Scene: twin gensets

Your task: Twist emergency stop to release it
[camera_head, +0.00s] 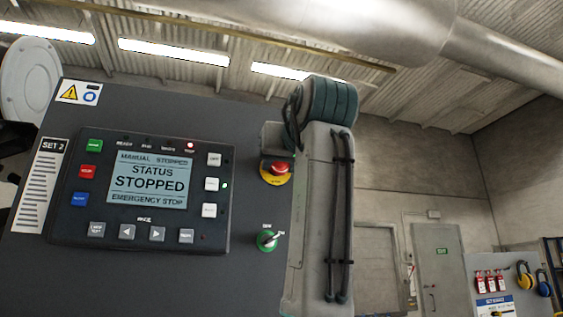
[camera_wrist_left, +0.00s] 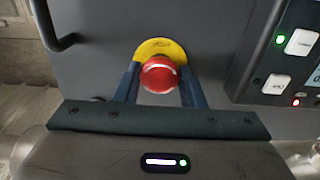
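The red emergency stop button (camera_head: 276,168) sits on a round yellow plate (camera_head: 274,180) on the grey panel. In the left wrist view the button (camera_wrist_left: 159,74) lies midway between the two blue fingers of my left gripper (camera_wrist_left: 159,80). The fingers are spread about the button's width; whether they touch it I cannot tell. In the head view my left gripper (camera_head: 272,136) is just above the button, its fingertips hard to make out. The control screen (camera_head: 148,180) reads STATUS STOPPED and EMERGENCY STOP. My right gripper is not in view.
A green rotary switch (camera_head: 267,240) is below the button. The controller's push buttons and lit red lamp (camera_head: 190,145) are to the left. A dark handle (camera_wrist_left: 55,28) stands left in the wrist view. A lockout board (camera_head: 505,280) and a door (camera_head: 440,265) are far behind.

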